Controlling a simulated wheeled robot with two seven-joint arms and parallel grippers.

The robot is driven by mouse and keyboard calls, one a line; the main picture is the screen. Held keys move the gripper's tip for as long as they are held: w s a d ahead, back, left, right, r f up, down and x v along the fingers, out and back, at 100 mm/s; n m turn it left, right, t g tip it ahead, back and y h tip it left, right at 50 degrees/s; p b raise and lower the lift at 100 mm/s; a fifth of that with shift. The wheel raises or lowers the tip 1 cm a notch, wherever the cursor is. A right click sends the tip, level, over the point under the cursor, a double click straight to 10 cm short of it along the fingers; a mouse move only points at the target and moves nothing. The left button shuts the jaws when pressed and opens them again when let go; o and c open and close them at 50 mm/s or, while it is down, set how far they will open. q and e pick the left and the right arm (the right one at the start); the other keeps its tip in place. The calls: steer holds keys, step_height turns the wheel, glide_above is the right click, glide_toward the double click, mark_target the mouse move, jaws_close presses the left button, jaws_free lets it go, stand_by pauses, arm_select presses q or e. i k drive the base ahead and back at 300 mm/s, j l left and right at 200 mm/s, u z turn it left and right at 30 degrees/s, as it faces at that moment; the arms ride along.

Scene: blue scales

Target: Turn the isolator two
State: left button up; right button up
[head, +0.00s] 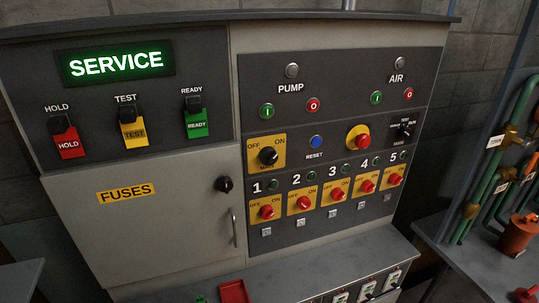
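Isolator two (303,203) is a red rotary knob on a yellow plate under the white number 2, in the lower row of the control panel. Its plate has an OFF mark at upper left and an ON mark at upper right. The knob is too small to tell for sure which mark it points to. A small dark lamp sits beside the number. Neither of my grippers shows in the head view, and nothing covers the isolator.
Similar isolators one (266,212) and three (336,195) flank it closely. A black main switch (268,156) and a blue reset button (316,142) are above. A grey ledge (350,262) juts out below. Green pipes (487,180) stand at the right.

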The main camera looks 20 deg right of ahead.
mark_target(304, 203)
steer(key=z, duration=1.2)
